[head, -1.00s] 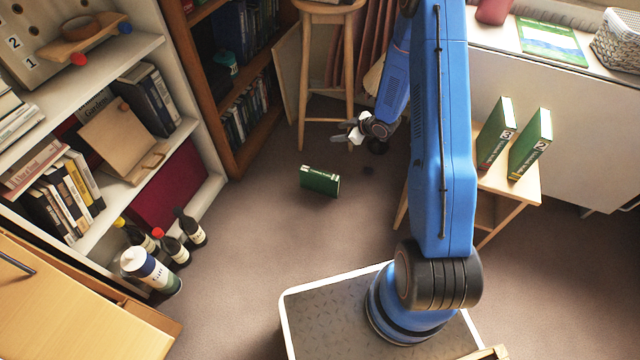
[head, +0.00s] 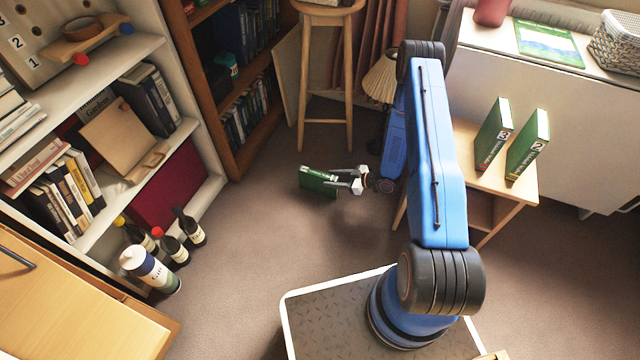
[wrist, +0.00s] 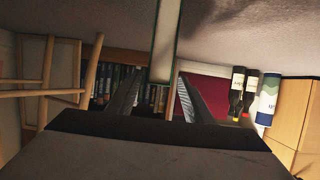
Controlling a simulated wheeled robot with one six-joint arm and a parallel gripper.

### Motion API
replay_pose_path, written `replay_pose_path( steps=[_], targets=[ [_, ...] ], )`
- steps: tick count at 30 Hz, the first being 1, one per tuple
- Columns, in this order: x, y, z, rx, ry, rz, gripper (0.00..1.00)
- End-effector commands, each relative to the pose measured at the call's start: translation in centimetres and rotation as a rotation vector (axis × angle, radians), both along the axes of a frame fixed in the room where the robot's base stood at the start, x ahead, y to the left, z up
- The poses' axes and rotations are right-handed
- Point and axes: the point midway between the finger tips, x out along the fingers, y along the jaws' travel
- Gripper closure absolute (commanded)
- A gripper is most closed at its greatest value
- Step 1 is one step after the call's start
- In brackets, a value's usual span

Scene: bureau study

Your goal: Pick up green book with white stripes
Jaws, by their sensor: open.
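A green book (head: 316,184) with white markings stands on the carpet in the head view, left of my gripper. My gripper (head: 338,178) is low over the floor with its fingers reaching left to the book's right part. In the wrist view the book's pale, green-edged narrow side (wrist: 164,45) lies between the two open fingers (wrist: 158,85), with a small gap visible on each side. The fingertips partly overlap the book in the head view, so I cannot tell whether they touch it.
Two other green books (head: 493,135) (head: 528,145) stand on a small wooden table (head: 462,148) at the right. A wooden stool (head: 302,90) stands behind. Several bottles (head: 170,247) stand by the left shelf (head: 205,198). The carpet in front of the book is clear.

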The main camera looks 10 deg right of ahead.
Motion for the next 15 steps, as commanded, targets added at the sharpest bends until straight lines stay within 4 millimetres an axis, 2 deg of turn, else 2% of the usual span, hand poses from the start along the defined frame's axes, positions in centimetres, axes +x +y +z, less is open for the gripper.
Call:
replay_pose_path(
  steps=[15],
  targets=[
    [2.3,3.1,-1.0,0.002,-0.001,0.002,0.53]
  ],
)
